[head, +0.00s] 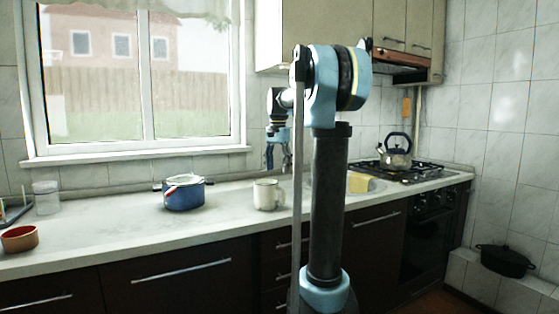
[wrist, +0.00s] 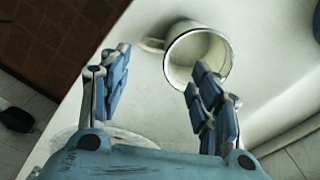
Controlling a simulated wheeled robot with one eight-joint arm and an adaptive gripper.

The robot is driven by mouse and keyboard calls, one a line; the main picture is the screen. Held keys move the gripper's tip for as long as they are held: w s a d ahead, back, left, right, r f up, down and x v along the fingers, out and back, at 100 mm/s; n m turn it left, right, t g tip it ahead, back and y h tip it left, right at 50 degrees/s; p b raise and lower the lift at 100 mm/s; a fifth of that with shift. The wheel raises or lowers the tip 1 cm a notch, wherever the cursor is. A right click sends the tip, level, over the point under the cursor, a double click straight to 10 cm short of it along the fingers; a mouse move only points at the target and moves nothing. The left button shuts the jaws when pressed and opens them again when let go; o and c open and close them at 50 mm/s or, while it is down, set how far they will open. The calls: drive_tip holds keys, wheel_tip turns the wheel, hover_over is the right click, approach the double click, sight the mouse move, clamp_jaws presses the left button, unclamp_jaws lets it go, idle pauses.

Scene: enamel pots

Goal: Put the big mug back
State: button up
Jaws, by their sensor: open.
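The big mug is a cream enamel mug (head: 266,195) with a dark rim, standing upright on the counter near its front edge. In the wrist view the mug (wrist: 192,48) is seen from above; it looks empty, and its handle points left. My gripper (head: 278,157) hangs above the counter, above the mug in the head view. In the wrist view my gripper (wrist: 161,66) is open, its blue fingers spread with nothing held. The right finger overlaps the mug's lower rim in the picture; I cannot tell whether they touch.
A blue pot (head: 184,193) with a lid stands left of the mug. A reddish bowl (head: 20,238) and a glass jar (head: 46,197) are farther left. Counter between pot and mug is clear.

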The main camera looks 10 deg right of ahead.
drive_tip(key=s+f+n, duration=0.1)
drive_tip(key=s+f, duration=0.2)
drive_tip(key=s, duration=0.4)
drive_tip(key=s+f+n+t, duration=0.1)
drive_tip(key=s+f+n, duration=0.15)
drive_tip(key=s, duration=0.35)
drive_tip(key=s+f+n, duration=0.1)
drive_tip(key=s+f, duration=0.3)
drive_tip(key=s, duration=0.3)
drive_tip(key=s+d+f+n+t, duration=0.1)
drive_tip(key=s+f+n, duration=0.3)
drive_tip(key=s+f, duration=1.1)
wheel_tip(320, 180, down, 4)
drive_tip(key=shift+s+f, duration=0.1)
drive_tip(key=shift+s, duration=0.15)
drive_tip(key=shift+w+f, duration=0.2)
drive_tip(key=shift+w, duration=0.1)
